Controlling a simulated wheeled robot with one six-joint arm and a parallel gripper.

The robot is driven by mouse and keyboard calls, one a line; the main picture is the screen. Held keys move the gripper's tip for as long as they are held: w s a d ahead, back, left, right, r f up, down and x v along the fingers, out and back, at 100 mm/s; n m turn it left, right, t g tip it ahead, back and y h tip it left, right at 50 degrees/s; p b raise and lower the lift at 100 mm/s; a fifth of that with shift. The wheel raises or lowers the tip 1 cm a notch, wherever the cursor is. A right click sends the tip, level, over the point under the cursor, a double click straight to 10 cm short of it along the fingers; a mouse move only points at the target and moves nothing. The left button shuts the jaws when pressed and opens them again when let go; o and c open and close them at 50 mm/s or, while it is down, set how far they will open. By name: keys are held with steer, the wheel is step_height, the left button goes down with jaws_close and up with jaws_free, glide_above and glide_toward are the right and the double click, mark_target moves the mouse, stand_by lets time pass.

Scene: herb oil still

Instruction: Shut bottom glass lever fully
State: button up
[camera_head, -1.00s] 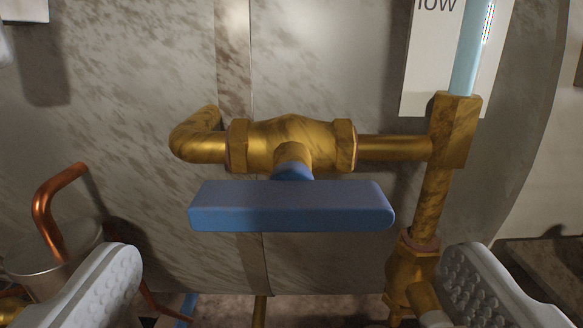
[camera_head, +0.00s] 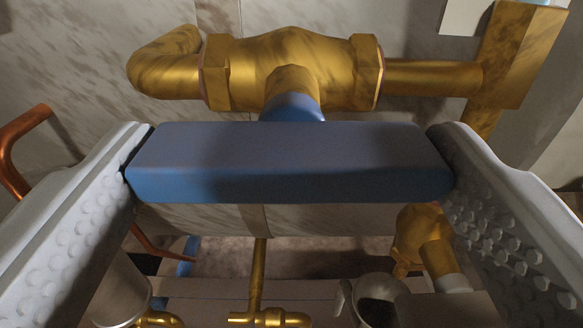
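The blue lever (camera_head: 290,165) is a thick bar lying level across the view, mounted by a round blue hub on the front of a brass valve (camera_head: 290,68). My gripper (camera_head: 290,170) is spread wide, with one grey studded finger at each end of the lever. The lever fills the width between the fingers, and its ends look to be touching or nearly touching them. I cannot tell whether the fingers press on it. The glass tube's lower end shows only as a sliver at the top right.
A brass pipe runs from the valve to a block (camera_head: 518,55) at the right. A copper pipe (camera_head: 15,150) is at the left. Below are another brass fitting (camera_head: 425,235), a metal cup (camera_head: 378,298) and small brass piping (camera_head: 262,318). A pale mottled wall stands behind.

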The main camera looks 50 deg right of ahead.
steer(key=shift+m, duration=0.4)
steer(key=m, duration=1.3)
steer(key=shift+f+m, duration=0.1)
steer(key=shift+m, duration=2.1)
steer(key=o, duration=0.9)
